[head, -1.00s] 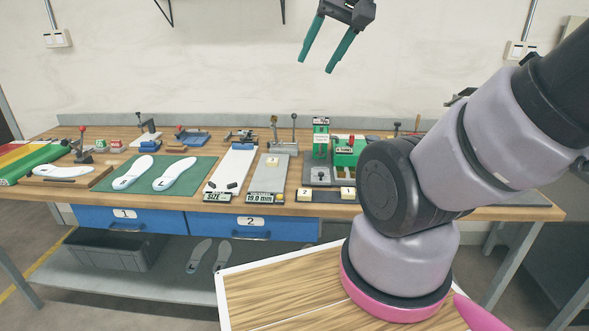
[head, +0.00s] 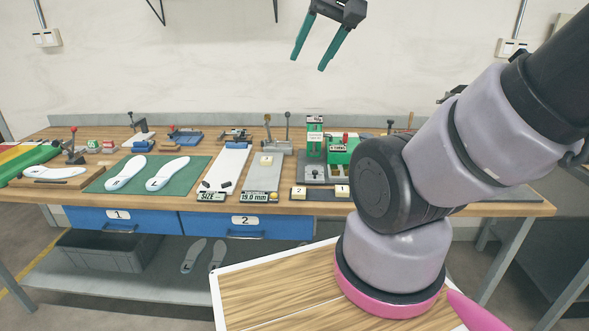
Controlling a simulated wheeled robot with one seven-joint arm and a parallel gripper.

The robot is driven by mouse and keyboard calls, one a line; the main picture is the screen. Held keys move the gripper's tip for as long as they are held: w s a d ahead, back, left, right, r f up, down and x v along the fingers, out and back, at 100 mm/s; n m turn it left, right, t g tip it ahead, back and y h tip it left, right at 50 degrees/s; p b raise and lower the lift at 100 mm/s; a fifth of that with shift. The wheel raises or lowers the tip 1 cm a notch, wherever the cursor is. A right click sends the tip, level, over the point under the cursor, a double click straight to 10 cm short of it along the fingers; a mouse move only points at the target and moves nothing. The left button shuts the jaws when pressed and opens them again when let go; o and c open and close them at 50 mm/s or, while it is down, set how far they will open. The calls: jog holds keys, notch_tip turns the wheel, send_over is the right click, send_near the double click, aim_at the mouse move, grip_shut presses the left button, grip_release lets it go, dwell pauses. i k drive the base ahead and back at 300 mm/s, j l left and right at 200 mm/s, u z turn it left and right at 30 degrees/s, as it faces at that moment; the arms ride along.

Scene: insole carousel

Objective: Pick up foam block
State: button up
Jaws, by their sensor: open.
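No label names a foam block, but several small cream blocks are on the workbench. One cream block (head: 266,160) sits on the grey gauge plate (head: 262,178) with the 19.0 mm display. I cannot tell which is the foam block. My gripper (head: 307,61) is open and empty, high in front of the wall, with its green fingers pointing down, apart from all the blocks.
The workbench (head: 270,207) also carries white insoles on a green mat (head: 104,181), a white SIZE board (head: 222,170), and green fixtures (head: 337,153) right of the gauge. Lever tools stand behind. My arm hides part of the bench's right side. Blue drawers and a grey bin (head: 100,256) are below.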

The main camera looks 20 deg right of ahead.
aim_at(265, 161)
jog(key=z, duration=0.3)
jog(key=j+z, duration=0.25)
jog(key=z, duration=0.2)
jog(key=i+j+z, duration=0.1)
jog(key=j+z, duration=0.2)
jog(key=z, duration=0.15)
jog(key=j+z, duration=0.25)
jog(key=z, duration=0.2)
jog(key=k+j+z, duration=0.1)
jog(key=j, duration=0.3)
jog(key=j+z, duration=0.1)
jog(key=j, duration=0.3)
jog(key=k+j+z, duration=0.1)
jog(key=j, duration=0.3)
jog(key=k+j+z, duration=0.1)
jog(key=j, duration=0.25)
jog(key=k+j+z, duration=0.1)
jog(key=k+j, duration=0.15)
jog(key=j, duration=0.15)
jog(key=k+j+z, duration=0.1)
jog(key=j, duration=0.25)
jog(key=k+j, duration=0.2)
jog(key=j, duration=0.25)
